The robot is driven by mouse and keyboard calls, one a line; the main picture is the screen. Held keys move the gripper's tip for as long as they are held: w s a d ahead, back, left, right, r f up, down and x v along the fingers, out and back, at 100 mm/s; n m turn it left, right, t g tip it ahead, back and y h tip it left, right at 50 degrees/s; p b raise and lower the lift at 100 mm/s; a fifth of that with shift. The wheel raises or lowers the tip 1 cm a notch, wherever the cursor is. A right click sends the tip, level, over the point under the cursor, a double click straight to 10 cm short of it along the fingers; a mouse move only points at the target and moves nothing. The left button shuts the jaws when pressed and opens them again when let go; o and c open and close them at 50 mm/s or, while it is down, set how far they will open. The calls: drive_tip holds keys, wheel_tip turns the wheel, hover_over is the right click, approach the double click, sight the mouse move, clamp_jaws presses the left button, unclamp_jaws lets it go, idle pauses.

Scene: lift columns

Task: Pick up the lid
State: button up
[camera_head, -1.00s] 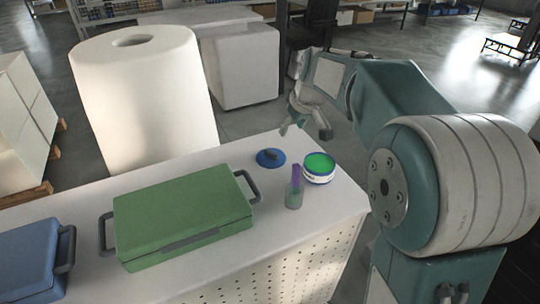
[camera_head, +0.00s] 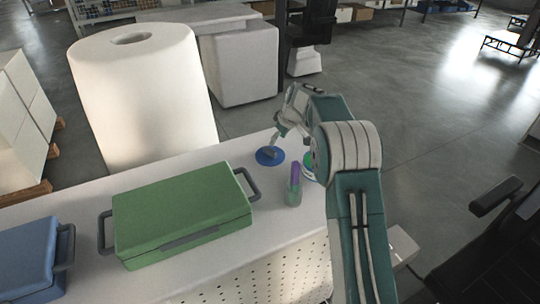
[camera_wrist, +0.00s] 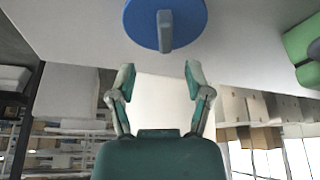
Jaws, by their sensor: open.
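The lid (camera_head: 266,158) is a blue disc with a grey upright handle, lying on the white table near its back edge. In the wrist view the lid (camera_wrist: 190,22) shows at the top, its handle (camera_wrist: 165,32) lined up between the fingers and beyond their tips. My gripper (camera_wrist: 159,72) is open with nothing between its fingers. In the head view my gripper (camera_head: 277,143) is just above and beside the lid. I cannot tell whether a finger touches the handle there. The open round tub with green contents (camera_head: 308,168) is mostly hidden behind my arm.
A small bottle with a purple top (camera_head: 294,185) stands near the lid. A green case (camera_head: 180,215) with grey handles lies to the left, and a blue case (camera_head: 30,258) farther left. A large white roll (camera_head: 150,100) stands behind the table (camera_head: 90,280).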

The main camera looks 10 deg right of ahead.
sight(271, 150)
drive_tip(key=x, duration=0.7)
drive_tip(key=shift+a+f, duration=0.25)
drive_tip(key=shift+a, duration=0.2)
clamp_jaws()
